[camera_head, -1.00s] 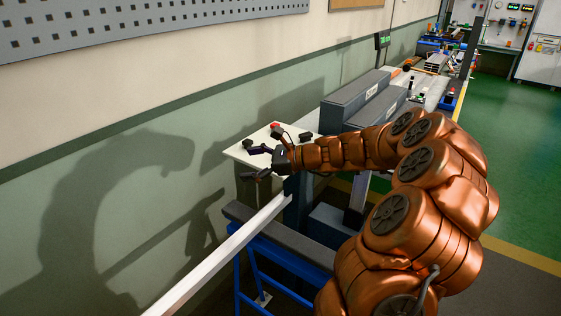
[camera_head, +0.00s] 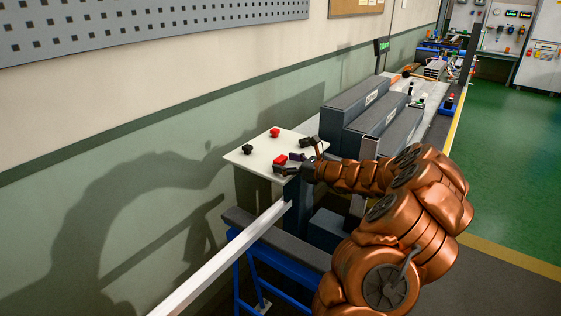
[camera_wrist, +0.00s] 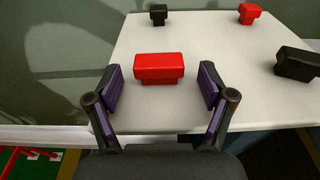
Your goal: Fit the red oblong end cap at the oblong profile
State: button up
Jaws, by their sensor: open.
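A red oblong end cap (camera_wrist: 160,67), wide with a narrower plug below, sits on a white board. It also shows in the head view (camera_head: 280,161), beside my gripper (camera_head: 300,157). In the wrist view my gripper (camera_wrist: 160,80) is open, with a finger on each side of the cap and a gap at both sides. Nothing is held. A long pale profile (camera_head: 232,252) slopes from the foreground up to the board's near edge. Its end face is not visible, so I cannot tell its section.
The white board (camera_head: 262,147) also carries a smaller red cap (camera_wrist: 249,13), a small black cap (camera_wrist: 158,14) and a larger black cap (camera_wrist: 297,63). Grey boxes (camera_head: 352,108) stand behind to the right. A wall runs along the left.

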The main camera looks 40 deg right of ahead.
jog(key=shift+x, duration=1.1)
jog(key=shift+c, duration=0.4)
jog(key=c, duration=0.8)
